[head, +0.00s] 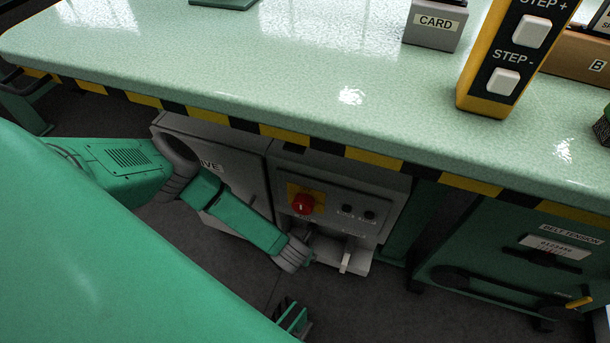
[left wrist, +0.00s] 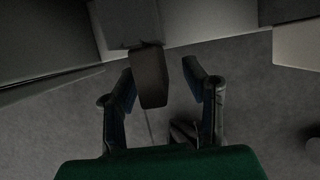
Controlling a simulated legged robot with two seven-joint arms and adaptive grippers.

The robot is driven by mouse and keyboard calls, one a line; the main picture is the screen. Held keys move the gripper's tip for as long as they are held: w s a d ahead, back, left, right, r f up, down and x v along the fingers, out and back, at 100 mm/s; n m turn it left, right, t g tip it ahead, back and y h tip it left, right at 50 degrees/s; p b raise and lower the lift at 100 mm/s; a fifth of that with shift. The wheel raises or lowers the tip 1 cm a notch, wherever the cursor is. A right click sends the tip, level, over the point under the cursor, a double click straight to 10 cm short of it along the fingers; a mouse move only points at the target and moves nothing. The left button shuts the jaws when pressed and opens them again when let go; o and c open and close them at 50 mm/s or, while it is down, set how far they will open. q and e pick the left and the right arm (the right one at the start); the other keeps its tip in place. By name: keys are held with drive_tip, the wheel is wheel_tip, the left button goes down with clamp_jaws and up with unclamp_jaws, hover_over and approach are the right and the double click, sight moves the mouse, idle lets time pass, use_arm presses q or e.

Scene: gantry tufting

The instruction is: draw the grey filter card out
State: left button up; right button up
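My left arm reaches down under the table edge to a grey drive cabinet (head: 385,200) in the head view. Its hand is mostly hidden there behind the wrist. In the left wrist view my left gripper (left wrist: 158,70) is open, with a finger on each side of a dark grey block (left wrist: 152,80). The block hangs below a lighter grey part (left wrist: 125,22) and looks clear of the right finger. I cannot tell for sure whether this block is the filter card. My right gripper cannot be made out.
The table edge (head: 270,130) with yellow-black stripes overhangs the cabinet. A red knob (head: 303,204) and a pale tab (head: 346,256) are on the cabinet front. A belt tension unit (head: 545,262) stands at right. A CARD box (head: 434,28) sits on the table.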

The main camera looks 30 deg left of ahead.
use_arm(q)
drive_tip(key=shift+f, duration=0.35)
drive_tip(key=shift+a, duration=0.1)
drive_tip(key=shift+a, duration=0.1)
clamp_jaws()
drive_tip(key=shift+s, duration=0.1)
